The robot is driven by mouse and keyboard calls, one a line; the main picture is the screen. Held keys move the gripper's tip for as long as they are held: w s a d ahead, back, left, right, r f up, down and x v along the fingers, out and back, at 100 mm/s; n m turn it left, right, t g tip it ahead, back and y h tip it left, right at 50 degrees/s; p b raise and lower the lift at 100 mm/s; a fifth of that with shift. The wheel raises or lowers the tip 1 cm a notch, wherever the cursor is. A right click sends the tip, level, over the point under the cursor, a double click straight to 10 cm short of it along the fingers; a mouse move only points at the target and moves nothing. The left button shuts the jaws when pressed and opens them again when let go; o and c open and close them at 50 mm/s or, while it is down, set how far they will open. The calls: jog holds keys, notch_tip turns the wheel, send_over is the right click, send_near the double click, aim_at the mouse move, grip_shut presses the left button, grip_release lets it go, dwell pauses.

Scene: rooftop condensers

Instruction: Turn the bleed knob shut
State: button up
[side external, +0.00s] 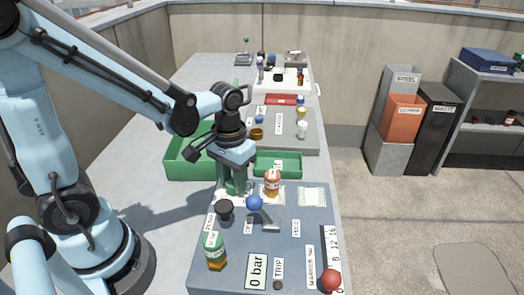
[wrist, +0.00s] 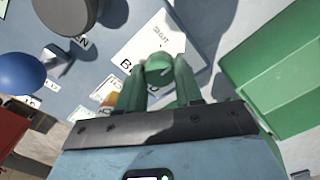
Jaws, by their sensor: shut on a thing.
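My gripper (side external: 234,186) points down at the far left of the blue-grey panel (side external: 300,242). In the wrist view its two green fingers (wrist: 159,82) are shut on the round green bleed knob (wrist: 158,66), one finger on each side. A white card (wrist: 152,40) under the knob carries the word SHUT and a partly hidden label starting with B. The fingers cover much of the knob, and I cannot tell which way it is turned. In the side view the knob is hidden by the gripper.
On the panel, a black knob (side external: 225,208), a blue ball-ended lever (side external: 255,203) and an orange-and-white bottle (side external: 272,183) stand close by. A green tray (side external: 182,160) lies behind the gripper.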

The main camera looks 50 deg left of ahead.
aim_at(232, 181)
jog(key=n, duration=0.4)
jog(key=shift+n, duration=2.2)
jog(key=o, duration=1)
jog(key=shift+o, duration=0.2)
notch_tip(232, 181, up, 12)
